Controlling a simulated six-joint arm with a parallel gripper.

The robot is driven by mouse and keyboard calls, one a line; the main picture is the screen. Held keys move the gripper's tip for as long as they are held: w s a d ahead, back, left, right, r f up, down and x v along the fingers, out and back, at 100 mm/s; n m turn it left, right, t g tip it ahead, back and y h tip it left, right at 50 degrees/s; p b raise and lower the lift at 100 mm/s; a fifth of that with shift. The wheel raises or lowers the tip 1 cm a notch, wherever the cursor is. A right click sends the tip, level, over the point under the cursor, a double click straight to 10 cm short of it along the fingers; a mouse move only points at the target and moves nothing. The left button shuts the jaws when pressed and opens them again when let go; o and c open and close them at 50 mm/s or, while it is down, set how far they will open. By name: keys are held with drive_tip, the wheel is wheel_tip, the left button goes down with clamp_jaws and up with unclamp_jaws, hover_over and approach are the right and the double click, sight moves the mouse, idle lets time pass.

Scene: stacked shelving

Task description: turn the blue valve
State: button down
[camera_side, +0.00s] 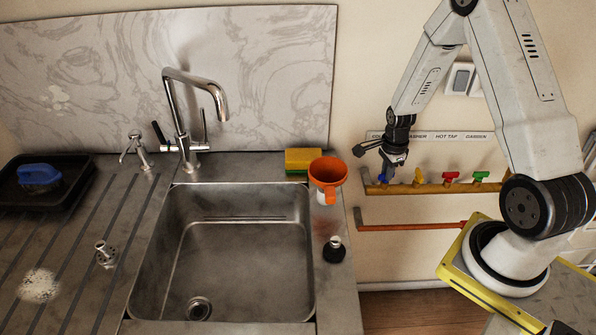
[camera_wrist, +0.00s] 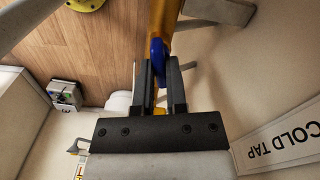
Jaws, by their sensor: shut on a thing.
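The blue valve (camera_side: 383,179) is the leftmost of several coloured handles on a brass pipe on the wall, right of the sink. My gripper (camera_side: 383,168) reaches down to it from above. In the wrist view the blue valve (camera_wrist: 158,52) shows between the two black fingers of my gripper (camera_wrist: 159,75), which are shut on it. Part of the handle is hidden by the fingers. A label reading COLD TAP (camera_wrist: 290,136) shows at the right of the wrist view.
On the same brass pipe (camera_side: 435,188) are a yellow valve (camera_side: 418,176), a red valve (camera_side: 451,176) and a green valve (camera_side: 480,176). A red pipe (camera_side: 410,226) runs below. An orange funnel (camera_side: 328,172) and a yellow-green sponge (camera_side: 302,160) stand on the counter to the left.

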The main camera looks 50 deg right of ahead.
drive_tip(key=shift+m, duration=1.6)
drive_tip(key=c, duration=0.8)
unclamp_jaws()
drive_tip(key=shift+r, duration=0.15)
drive_tip(key=shift+r, duration=2.35)
drive_tip(key=shift+a, duration=0.1)
